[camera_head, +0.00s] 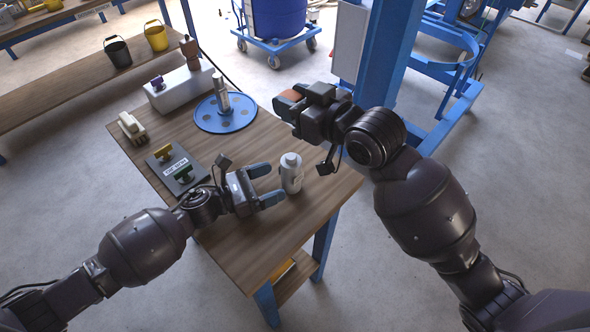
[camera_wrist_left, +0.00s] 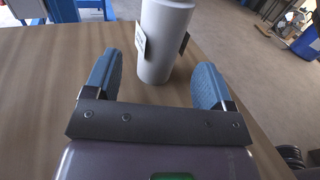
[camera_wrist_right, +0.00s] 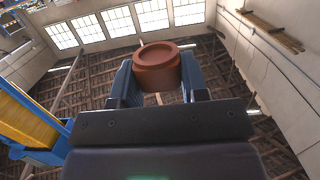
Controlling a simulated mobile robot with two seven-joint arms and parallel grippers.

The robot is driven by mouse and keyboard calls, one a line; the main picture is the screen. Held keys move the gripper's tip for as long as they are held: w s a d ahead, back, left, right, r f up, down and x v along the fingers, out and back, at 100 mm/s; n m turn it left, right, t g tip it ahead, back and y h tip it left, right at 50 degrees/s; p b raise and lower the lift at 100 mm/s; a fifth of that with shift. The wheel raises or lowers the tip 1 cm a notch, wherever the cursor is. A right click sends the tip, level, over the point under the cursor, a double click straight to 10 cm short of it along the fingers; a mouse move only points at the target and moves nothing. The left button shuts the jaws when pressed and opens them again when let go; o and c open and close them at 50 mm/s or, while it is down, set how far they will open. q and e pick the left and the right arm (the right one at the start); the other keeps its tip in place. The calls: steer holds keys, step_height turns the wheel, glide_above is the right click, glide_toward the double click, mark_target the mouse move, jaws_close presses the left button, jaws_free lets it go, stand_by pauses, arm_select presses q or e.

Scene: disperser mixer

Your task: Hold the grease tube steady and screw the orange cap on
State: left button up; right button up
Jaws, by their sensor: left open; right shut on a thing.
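The grease tube (camera_head: 291,174) is a light grey cylinder with a narrower top, standing upright near the table's right edge. It also shows in the left wrist view (camera_wrist_left: 163,42), between and just beyond the fingertips. My left gripper (camera_head: 266,184) is open, its blue fingers pointing at the tube from the left, apart from it. My right gripper (camera_head: 285,104) is shut on the orange cap (camera_wrist_right: 157,66), which sits between its blue fingers. The cap also shows in the head view (camera_head: 290,96), held above and beyond the tube.
The wooden table (camera_head: 250,245) has a blue round plate (camera_head: 226,121) with a grey cylinder on it. A dark board (camera_head: 178,167) with coloured handles, a white box (camera_head: 180,90) and a cream object (camera_head: 131,126) stand to the left. A blue post (camera_head: 388,50) rises behind my right arm.

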arm_select(q)
steer(key=x, duration=0.7)
steer(key=shift+r, duration=0.2)
steer(key=shift+s+a, duration=0.1)
steer(key=c, duration=1)
arm_select(e)
glide_above(294, 158)
step_height(294, 158, down, 8)
steer(key=shift+f, duration=0.1)
